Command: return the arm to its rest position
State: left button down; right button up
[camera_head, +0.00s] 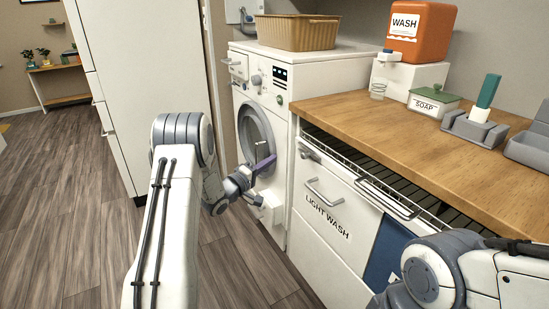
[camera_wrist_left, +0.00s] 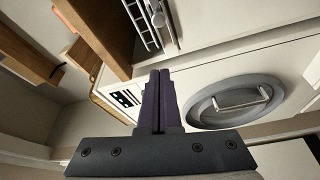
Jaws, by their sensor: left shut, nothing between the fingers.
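My left arm reaches in from the left in the head view. Its gripper (camera_head: 264,163) is in front of the white washing machine (camera_head: 330,72), near the round grey door (camera_head: 255,135). In the left wrist view the two dark purple fingers of the left gripper (camera_wrist_left: 160,75) lie together, shut and empty. The washer door (camera_wrist_left: 237,102) shows to their right there, apart from them in the picture. My right arm's shoulder is at the lower right of the head view; its gripper is not in view.
A wooden counter (camera_head: 350,118) holds a soap box (camera_head: 433,101) and an orange wash container (camera_head: 420,32). Below it are drawers marked LIGHT WASH (camera_head: 322,193). A basket (camera_head: 297,32) stands on the washer. A tall white cabinet (camera_head: 150,75) is at the left. The wooden floor (camera_head: 65,215) is clear.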

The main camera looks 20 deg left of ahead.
dwell(0.4)
pick_arm(q)
jog(key=d+r+m+g+y, duration=0.2)
jog(key=d+m+g, duration=0.15)
jog(key=d, duration=0.75)
jog(key=s+d+m+g+y, duration=0.2)
jog(key=s+d+m+g, duration=0.3)
jog(key=s+d, duration=0.5)
jog(key=s+d+m+g, duration=0.1)
jog(key=s+m+g, duration=0.2)
jog(key=s, duration=0.8)
jog(key=s+d+f+m+g+y, duration=0.1)
jog(key=s+d+m+g, duration=0.15)
jog(key=s, duration=0.95)
jog(key=s+m+g, duration=0.3)
jog(key=s+m, duration=0.1)
jog(key=s, duration=0.7)
notch_tip(320, 180, up, 26)
jog(key=s+p, duration=0.1)
jog(key=p, duration=2.4)
jog(key=shift+s+f+g+p, duration=0.15)
jog(key=shift+g+p, duration=0.25)
